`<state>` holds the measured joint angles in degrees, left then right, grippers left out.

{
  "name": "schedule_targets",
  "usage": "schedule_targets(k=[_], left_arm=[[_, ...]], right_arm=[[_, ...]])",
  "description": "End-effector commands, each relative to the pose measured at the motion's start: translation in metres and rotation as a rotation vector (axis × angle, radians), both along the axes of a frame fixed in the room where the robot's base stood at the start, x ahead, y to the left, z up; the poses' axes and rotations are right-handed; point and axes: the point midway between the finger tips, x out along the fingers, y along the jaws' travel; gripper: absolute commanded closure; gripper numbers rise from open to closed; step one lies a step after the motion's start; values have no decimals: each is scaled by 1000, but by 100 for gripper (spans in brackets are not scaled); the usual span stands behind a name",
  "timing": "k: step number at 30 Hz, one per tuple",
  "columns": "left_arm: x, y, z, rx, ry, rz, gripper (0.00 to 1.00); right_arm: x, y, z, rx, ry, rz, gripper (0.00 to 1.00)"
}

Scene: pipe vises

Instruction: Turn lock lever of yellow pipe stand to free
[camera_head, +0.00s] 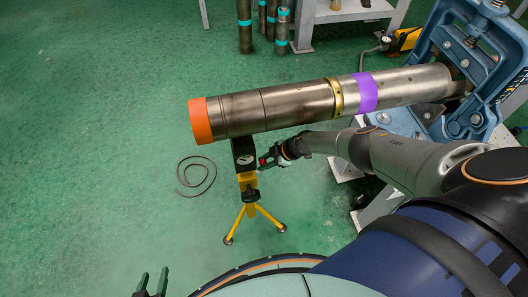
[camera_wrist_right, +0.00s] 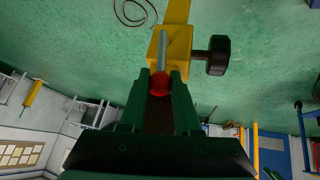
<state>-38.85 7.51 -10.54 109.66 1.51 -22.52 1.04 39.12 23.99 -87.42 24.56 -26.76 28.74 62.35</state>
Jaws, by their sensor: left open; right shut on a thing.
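The yellow pipe stand (camera_head: 248,195) stands on the floor on splayed legs, its dark head (camera_head: 243,152) under the pipe near the orange end. In the right wrist view its yellow block (camera_wrist_right: 178,48) carries a grey metal lever (camera_wrist_right: 161,52) with a red ball end (camera_wrist_right: 159,84). My right gripper (camera_wrist_right: 159,88) is shut on the lever's red ball; in the head view this gripper (camera_head: 268,161) is just right of the stand's head. A black knob (camera_wrist_right: 218,55) sticks out right of the block. My left gripper (camera_head: 152,283) is open and empty at the bottom left.
A long metal pipe (camera_head: 290,104) with an orange end and a purple band runs from the stand to a blue vise (camera_head: 470,55). A loose hose (camera_head: 196,176) lies on the green floor. Several short pipes stand at the back. The left floor is clear.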

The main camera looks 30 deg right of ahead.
Motion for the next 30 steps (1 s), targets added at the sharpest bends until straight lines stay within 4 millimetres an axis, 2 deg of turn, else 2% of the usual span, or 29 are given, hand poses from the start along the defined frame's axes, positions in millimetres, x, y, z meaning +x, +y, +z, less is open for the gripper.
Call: schedule_targets(k=[20, 21, 24, 30], left_arm=[[0, 0, 1, 1, 1, -1, 50], [0, 0, 1, 1, 1, -1, 50], [0, 0, 1, 1, 1, -1, 50], [0, 0, 1, 1, 1, -1, 50]], right_arm=[[2, 0, 2, 14, 37, -5, 100], [2, 0, 2, 14, 37, -5, 68], [2, 0, 2, 14, 38, -4, 57], [0, 1, 1, 14, 40, -2, 56]])
